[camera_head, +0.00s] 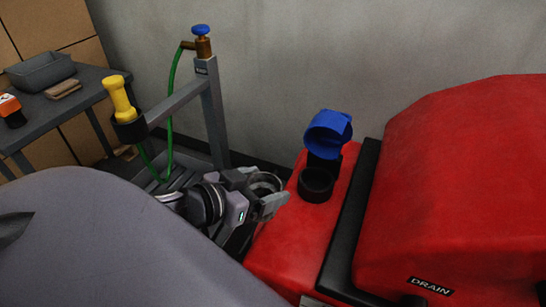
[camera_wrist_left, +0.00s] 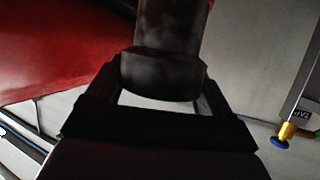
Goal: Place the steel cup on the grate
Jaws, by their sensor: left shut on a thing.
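My left gripper (camera_head: 265,195) is shut on the steel cup (camera_head: 266,182), whose round rim shows between the fingers, beside the red machine's left edge. In the left wrist view the cup (camera_wrist_left: 165,75) looks like a dark grey cylinder between the fingers of the gripper (camera_wrist_left: 160,92). The grate (camera_head: 180,172) seems to be the dark slatted surface low by the tap post, left of and behind the gripper; my arm partly hides it. My right gripper is not in view.
The red scrubber (camera_head: 450,190) fills the right side, with an open black filler neck (camera_head: 316,184) and raised blue cap (camera_head: 328,134). A tap post (camera_head: 213,110) with green hose and yellow nozzle (camera_head: 120,98) rises behind my arm. A side table (camera_head: 60,105) stands far left.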

